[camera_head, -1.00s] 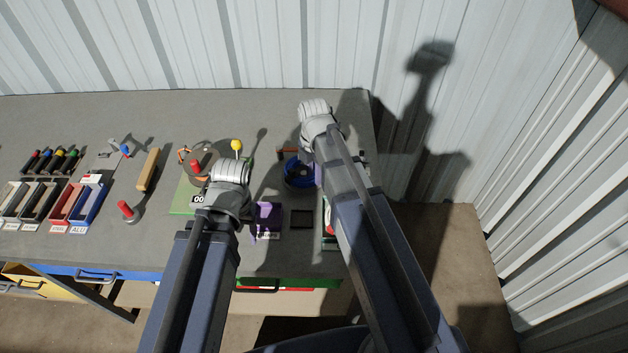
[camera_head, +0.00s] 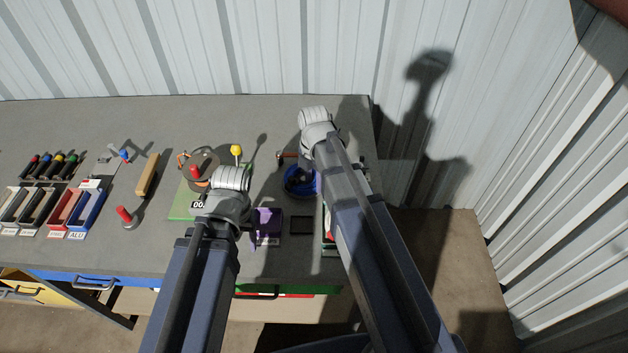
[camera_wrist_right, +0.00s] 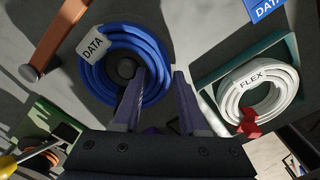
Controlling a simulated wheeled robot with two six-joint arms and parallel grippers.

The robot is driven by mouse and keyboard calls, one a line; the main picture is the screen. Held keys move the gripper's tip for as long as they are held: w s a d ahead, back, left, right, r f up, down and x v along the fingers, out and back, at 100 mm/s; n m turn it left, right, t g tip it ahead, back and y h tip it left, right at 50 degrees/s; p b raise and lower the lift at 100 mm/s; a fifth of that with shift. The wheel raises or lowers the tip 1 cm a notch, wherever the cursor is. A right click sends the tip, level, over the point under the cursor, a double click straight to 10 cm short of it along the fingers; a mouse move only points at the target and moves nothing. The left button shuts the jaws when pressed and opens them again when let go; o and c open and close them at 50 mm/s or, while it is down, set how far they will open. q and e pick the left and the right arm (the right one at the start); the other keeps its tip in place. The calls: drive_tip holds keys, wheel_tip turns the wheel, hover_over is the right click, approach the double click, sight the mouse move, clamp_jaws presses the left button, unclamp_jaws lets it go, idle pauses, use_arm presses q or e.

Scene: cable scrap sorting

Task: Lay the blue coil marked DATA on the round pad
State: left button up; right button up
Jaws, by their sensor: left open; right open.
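The blue coil (camera_head: 298,182) lies on the table's right part, partly hidden by my right arm. In the right wrist view the coil (camera_wrist_right: 101,75) carries a white DATA tag and surrounds a dark round core. My right gripper (camera_wrist_right: 159,75) is open. One finger appears over the ring's inner side and the other by its outer right edge; I cannot tell their height. My left gripper (camera_head: 227,208) is by the green device, its fingertips hidden. A grey round disc (camera_head: 211,163), possibly the pad, shows on that device behind a red-topped part.
A white FLEX coil (camera_wrist_right: 268,91) sits in a green-walled holder (camera_wrist_right: 222,71) right of the blue coil. A copper-coloured bar (camera_wrist_right: 50,42) lies left of it. A purple bin (camera_head: 268,218) and dark square (camera_head: 301,224) are nearer the front. Sorting bins (camera_head: 85,211) stand left.

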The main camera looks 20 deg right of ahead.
wheel_tip(320, 180, up, 12)
drive_tip(key=p, duration=1.2)
drive_tip(key=s+a+m, duration=0.5)
drive_tip(key=s+m, duration=0.2)
drive_tip(key=m, duration=0.3)
drive_tip(key=s+a+m+h, duration=0.1)
drive_tip(key=s+a+m, duration=0.4)
drive_tip(key=m, duration=0.5)
drive_tip(key=shift+s+a, duration=0.25)
drive_tip(key=shift+s, duration=0.9)
wheel_tip(320, 180, down, 3)
drive_tip(key=b, duration=0.3)
drive_tip(key=shift+r, duration=0.2)
